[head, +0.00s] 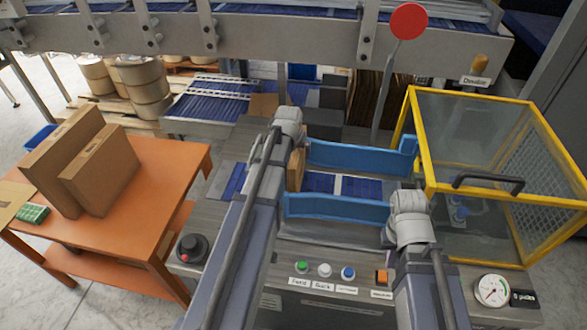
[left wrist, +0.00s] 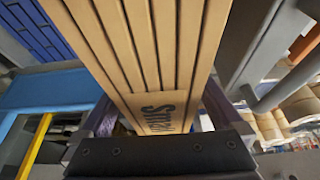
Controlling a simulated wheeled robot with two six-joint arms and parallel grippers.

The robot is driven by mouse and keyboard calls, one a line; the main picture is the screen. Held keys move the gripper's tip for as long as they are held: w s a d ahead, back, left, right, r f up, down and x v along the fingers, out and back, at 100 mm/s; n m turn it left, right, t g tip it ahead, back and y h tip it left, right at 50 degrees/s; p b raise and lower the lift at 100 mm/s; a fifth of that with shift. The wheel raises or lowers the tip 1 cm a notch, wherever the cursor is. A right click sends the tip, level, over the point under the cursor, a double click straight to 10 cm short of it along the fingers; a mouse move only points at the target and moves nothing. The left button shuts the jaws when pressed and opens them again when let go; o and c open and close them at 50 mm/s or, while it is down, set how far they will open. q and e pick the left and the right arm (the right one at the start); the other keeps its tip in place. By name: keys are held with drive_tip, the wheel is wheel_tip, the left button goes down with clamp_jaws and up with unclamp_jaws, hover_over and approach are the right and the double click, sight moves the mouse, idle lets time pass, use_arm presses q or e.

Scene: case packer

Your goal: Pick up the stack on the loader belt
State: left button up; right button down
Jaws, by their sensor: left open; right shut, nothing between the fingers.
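The stack is several flat brown cardboard blanks standing on edge. In the left wrist view the stack (left wrist: 150,50) fills the middle, with the printed word "Small" near its lower end. My left gripper (left wrist: 160,112) is open, with a dark finger on each side of the stack; I cannot tell whether they touch it. In the head view only a strip of the stack (head: 297,170) shows past my left arm, at the left end of the blue loader belt (head: 360,187). My right gripper (head: 408,203) is shut and empty at the belt's right end, its fingertips mostly hidden.
Blue guide walls (head: 337,207) flank the belt. A yellow-framed guard (head: 490,100) stands at right. An orange table (head: 165,165) with brown cartons (head: 100,180) is at left. A red disc (head: 409,21) on a pole rises behind. Buttons (head: 324,270) line the front panel.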

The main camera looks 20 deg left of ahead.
use_arm(q)
clamp_jaws()
idle(0.8)
